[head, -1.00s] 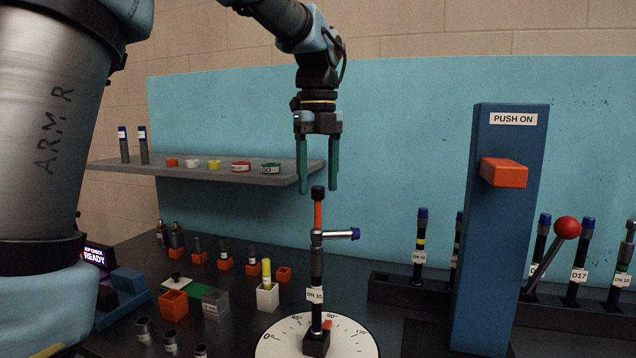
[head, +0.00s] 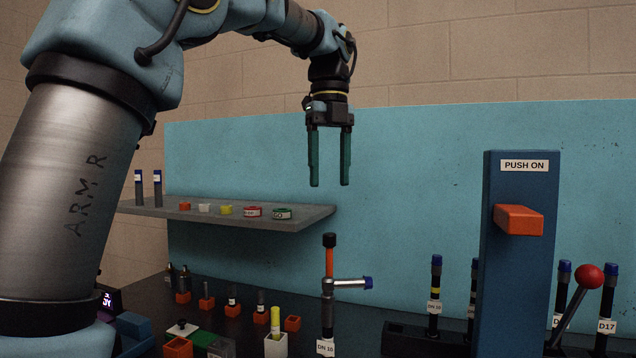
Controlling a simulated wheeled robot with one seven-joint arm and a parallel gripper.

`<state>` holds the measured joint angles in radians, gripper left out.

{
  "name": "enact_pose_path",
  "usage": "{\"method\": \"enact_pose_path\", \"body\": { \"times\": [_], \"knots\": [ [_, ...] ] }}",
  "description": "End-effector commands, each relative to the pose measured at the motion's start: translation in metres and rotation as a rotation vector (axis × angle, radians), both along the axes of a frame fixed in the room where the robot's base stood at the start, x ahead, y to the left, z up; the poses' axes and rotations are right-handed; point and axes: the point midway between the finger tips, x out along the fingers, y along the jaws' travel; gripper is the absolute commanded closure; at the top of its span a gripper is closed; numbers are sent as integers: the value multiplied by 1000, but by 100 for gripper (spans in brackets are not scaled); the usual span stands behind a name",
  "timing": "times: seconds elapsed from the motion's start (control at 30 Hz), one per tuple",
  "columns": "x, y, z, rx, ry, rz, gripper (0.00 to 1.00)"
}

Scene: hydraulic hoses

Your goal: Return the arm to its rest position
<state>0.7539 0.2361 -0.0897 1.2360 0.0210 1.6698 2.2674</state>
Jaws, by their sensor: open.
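My gripper (head: 329,172) points straight down with two green fingers apart and nothing between them. It hangs in front of the blue back panel (head: 420,165), above the upright DN 10 hose assembly (head: 328,310). A clear gap separates the fingertips from the black cap on top of that assembly. The assembly has an orange upper section and a metal side branch with a blue end pointing right. My arm reaches in from the upper left.
A grey shelf (head: 230,212) with small coloured rings and two blue-capped parts stands left of my gripper. A blue PUSH ON post (head: 515,270) with an orange block, a red-knobbed lever (head: 573,307) and racked hoses stand right. Small orange holders (head: 292,323) sit below.

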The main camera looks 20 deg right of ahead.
Motion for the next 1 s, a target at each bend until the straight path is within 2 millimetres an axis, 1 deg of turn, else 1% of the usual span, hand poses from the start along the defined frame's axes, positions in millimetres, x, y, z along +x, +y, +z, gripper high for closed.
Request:
{"method": "enact_pose_path", "body": {
  "times": [0.17,0.23,0.27,0.37,0.47,0.5,0.53,0.57,0.6,0.67,0.7,0.77,0.8,0.83,0.9,1.0],
  "knots": [
    [1,1,-2,0,0,11,38],
    [6,6,-8,0,-1,61,38],
    [9,9,-14,0,-1,101,38],
    [26,28,-41,-5,-6,315,38],
    [46,59,-81,-16,-13,628,38],
    [52,73,-98,-23,-16,765,38],
    [56,85,-111,-27,-18,868,38],
    [60,96,-123,-34,-20,970,38],
    [63,112,-140,-41,-21,1106,38],
    [65,136,-165,-53,-23,1310,38],
    [65,152,-181,-61,-25,1447,38],
    [62,177,-205,-74,-24,1653,38],
    [58,194,-220,-83,-23,1790,38],
    [54,207,-231,-92,-23,1892,38],
    [42,235,-257,-110,-20,2131,38],
    [21,270,-288,-138,-13,2445,38]
  ]
}}
